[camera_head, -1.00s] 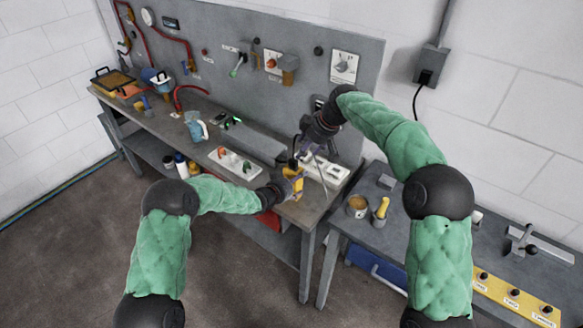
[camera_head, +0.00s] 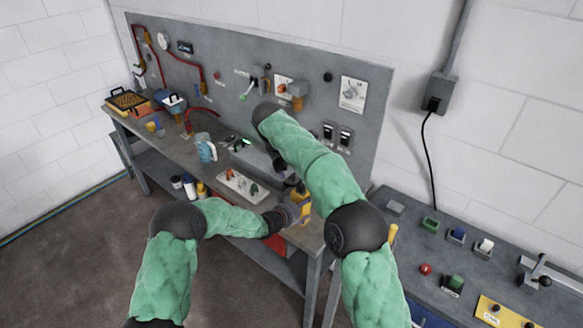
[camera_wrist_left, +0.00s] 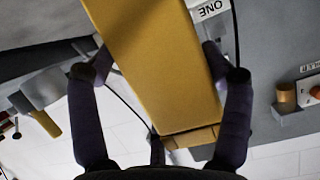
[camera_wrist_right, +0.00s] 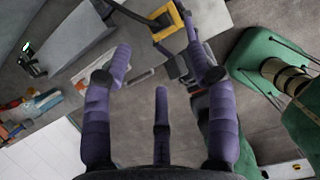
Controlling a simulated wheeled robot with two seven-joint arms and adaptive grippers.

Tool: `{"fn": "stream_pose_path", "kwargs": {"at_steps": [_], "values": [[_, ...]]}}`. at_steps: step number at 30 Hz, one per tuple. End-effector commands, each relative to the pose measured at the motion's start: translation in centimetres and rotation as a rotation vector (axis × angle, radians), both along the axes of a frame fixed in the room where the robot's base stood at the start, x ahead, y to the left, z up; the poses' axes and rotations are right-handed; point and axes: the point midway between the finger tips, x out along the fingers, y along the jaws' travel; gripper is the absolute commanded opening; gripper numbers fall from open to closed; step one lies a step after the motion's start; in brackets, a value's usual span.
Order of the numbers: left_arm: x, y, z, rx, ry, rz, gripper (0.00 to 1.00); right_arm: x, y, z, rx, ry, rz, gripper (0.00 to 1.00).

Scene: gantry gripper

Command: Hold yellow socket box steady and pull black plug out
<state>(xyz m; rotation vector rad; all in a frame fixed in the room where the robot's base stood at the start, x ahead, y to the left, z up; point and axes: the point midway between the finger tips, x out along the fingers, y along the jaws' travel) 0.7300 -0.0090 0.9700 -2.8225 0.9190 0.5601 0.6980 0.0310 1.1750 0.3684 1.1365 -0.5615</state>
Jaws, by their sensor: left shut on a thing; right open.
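The yellow socket box (camera_head: 304,203) is at the right end of the grey bench in the head view, partly behind my right arm. My left gripper (camera_wrist_left: 155,68) is shut on the socket box (camera_wrist_left: 160,85), its fingers on both sides. In the right wrist view the box (camera_wrist_right: 184,13) shows at the top edge, with a dark piece that looks like the black plug (camera_wrist_right: 161,20) and a black cable running left. I cannot tell how deep the plug sits. My right gripper (camera_wrist_right: 162,65) is open and empty, apart from the box; my arm hides it in the head view.
A white tray with colored switches (camera_head: 230,184) and a blue jug (camera_head: 206,150) stand on the bench left of the box. The upright grey panel (camera_head: 330,90) rises behind. A second table (camera_head: 405,235) with small blocks stands at right.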

Motion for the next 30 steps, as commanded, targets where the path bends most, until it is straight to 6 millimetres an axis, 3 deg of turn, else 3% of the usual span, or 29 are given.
{"fn": "stream_pose_path", "kwargs": {"at_steps": [18, 24, 30], "values": [[-0.1, 0.0, -0.2, 0.001, 0.005, 0.0, 0.42, 2.7, -2.2, -8.6, 0.001, 0.003, -0.002, 0.58], [-0.1, 0.0, -0.2, 0.001, 0.005, 0.0, 0.42, 3.4, -2.6, -10.4, 0.001, 0.002, -0.002, 0.58], [-0.1, 0.0, -0.2, 0.001, 0.005, 0.0, 0.42, 3.6, -2.7, -10.9, 0.001, 0.0, -0.002, 0.58]]}}
